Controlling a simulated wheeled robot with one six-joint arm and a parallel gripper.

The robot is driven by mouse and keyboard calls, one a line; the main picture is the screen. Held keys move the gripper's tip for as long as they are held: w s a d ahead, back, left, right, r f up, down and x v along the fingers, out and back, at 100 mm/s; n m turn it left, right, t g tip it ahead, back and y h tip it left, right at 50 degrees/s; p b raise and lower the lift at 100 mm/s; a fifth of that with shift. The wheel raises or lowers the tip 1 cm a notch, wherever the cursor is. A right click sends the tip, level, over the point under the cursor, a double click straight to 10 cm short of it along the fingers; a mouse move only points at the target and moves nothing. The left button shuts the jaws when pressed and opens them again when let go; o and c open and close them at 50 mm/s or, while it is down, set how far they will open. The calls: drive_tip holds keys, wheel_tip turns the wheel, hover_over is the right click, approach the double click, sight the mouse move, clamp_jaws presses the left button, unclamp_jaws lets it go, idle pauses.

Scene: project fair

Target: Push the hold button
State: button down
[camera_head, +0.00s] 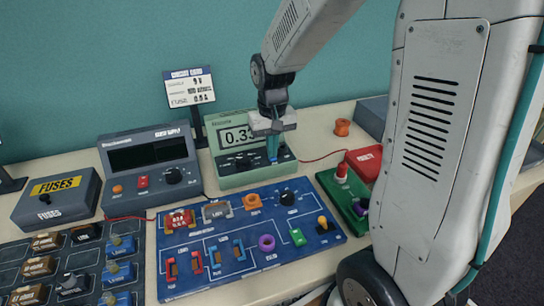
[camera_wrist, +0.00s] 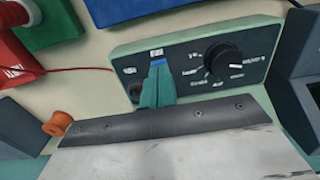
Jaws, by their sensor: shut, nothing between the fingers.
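The green meter (camera_head: 229,178) stands at the back of the table, its display reading about 0.33. In the wrist view its dark control panel (camera_wrist: 195,66) carries a black dial (camera_wrist: 222,61) and small white labels. A small blue patch, apparently the hold button (camera_wrist: 158,62), shows at my fingertips beside a white label too small to read. My gripper (camera_head: 272,158) is shut and empty, its teal fingers pointing down at the panel. The fingers (camera_wrist: 157,72) cover most of the blue patch. I cannot tell whether they touch or press it.
A dark grey power supply (camera_head: 148,160) stands left of the meter, and a fuse box (camera_head: 57,198) farther left. A blue circuit board (camera_head: 215,268) lies in front. A green board (camera_head: 338,200) and red box (camera_head: 365,162) are to the right. An orange spool (camera_head: 342,127) stands behind.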

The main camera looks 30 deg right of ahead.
drive_tip(key=shift+f, duration=0.25)
wheel_tip(320, 180, up, 10)
idle(1.3)
idle(0.3)
drive_tip(key=s+a+r+n, duration=0.1)
drive_tip(key=s+a, duration=0.1)
drive_tip(key=s, duration=0.9)
drive_tip(key=s+a+r+n+t, duration=0.1)
drive_tip(key=s+a+r, duration=0.1)
drive_tip(key=s, duration=1)
drive_tip(key=shift+a+r, duration=0.15)
drive_tip(key=shift+a, duration=0.25)
drive_tip(key=shift+s, duration=0.1)
